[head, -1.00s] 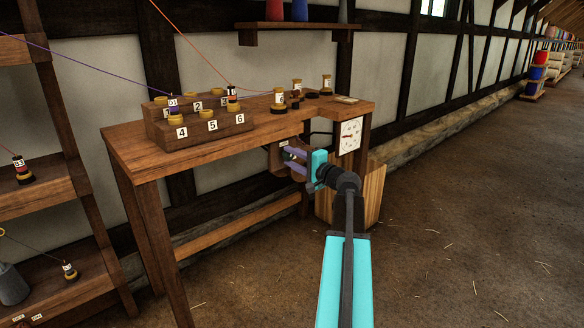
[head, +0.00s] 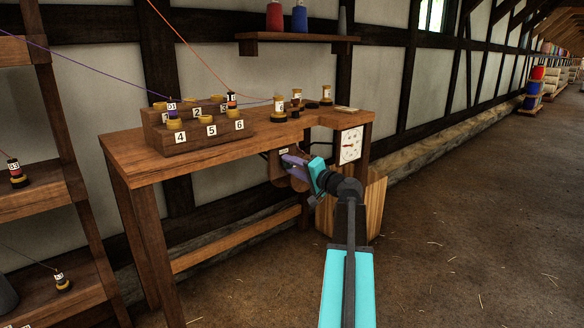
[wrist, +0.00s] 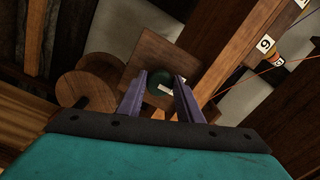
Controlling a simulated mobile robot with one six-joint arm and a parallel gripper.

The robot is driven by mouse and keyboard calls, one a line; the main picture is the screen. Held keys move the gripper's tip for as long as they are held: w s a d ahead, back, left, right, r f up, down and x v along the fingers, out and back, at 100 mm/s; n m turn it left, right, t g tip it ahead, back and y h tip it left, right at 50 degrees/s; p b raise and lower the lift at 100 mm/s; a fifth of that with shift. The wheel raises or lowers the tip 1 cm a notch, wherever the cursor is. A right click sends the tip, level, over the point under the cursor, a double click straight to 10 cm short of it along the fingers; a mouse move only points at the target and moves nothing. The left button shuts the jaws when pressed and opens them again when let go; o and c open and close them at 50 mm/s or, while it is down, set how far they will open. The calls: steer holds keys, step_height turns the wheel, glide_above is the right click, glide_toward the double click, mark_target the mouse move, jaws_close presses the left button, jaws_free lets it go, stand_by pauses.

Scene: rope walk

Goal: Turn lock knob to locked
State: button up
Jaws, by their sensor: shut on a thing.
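The lock knob (wrist: 156,80) is a dark green round piece on a square wooden plate (wrist: 165,52), in the wrist view. A pale strip (wrist: 172,85) lies near its front, too small to read. My gripper (wrist: 160,85) has its purple fingers on both sides of the knob and is shut on it. In the head view my gripper (head: 287,160) reaches under the right part of the wooden bench (head: 125,152), tilted, and its fingers hide the knob. I cannot tell which setting the knob points to.
A stepped block (head: 200,143) with numbered places stands on the bench, with several bobbins to its right. A white dial (head: 351,145) hangs at the bench's right end, above a wooden bin (head: 373,205). A shelf rack (head: 40,190) stands left. The floor at right is open.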

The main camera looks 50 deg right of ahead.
steer(key=o, duration=1)
steer(key=s+a+p, duration=0.1)
steer(key=s+p, duration=0.2)
steer(key=s, duration=1)
steer(key=shift+s+p, duration=0.4)
